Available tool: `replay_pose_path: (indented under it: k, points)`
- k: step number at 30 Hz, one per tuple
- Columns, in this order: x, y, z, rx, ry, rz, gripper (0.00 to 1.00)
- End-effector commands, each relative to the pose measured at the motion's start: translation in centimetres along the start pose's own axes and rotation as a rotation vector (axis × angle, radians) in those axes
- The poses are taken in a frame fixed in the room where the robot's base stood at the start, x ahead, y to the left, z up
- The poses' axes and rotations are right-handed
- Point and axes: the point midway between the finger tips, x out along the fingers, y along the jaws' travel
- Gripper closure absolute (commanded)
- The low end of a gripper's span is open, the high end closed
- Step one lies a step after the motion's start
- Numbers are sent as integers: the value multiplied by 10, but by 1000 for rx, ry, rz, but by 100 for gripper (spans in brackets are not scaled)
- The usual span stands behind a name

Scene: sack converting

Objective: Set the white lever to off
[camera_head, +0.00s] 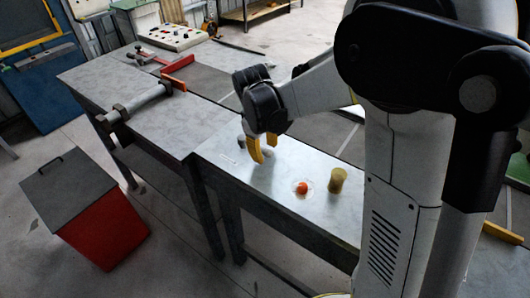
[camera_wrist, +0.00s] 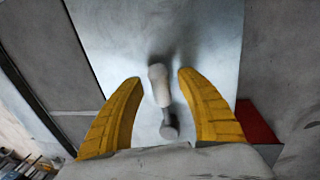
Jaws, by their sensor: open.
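My gripper (camera_head: 263,148) is open above the near metal table (camera_head: 285,205), with its yellow fingers pointing down. In the wrist view the white lever (camera_wrist: 159,82) lies between and a little beyond the two fingertips of my gripper (camera_wrist: 160,80). It has a pale, rounded grip and a dark grey pivot end (camera_wrist: 169,130) nearer the wrist. I see no clear contact between fingers and lever. In the head view the fingers partly hide the lever. No on or off marking is legible.
An orange-red button (camera_head: 302,188) and a yellowish cylinder (camera_head: 337,180) stand on the table right of my gripper. A metal roller (camera_head: 145,103) lies on the far table. A red bin with a grey lid (camera_head: 68,185) stands on the floor at left.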

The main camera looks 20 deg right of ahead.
Motion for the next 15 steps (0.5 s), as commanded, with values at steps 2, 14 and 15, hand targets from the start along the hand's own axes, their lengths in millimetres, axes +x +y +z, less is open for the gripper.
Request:
replay_pose_path:
  k: [2, 14, 15]
  points:
    - [3, 0, 0, 0, 0, 0, 56]
    - [2, 0, 0, 1, 0, 0, 100]
    - [2, 0, 0, 1, 0, 0, 100]
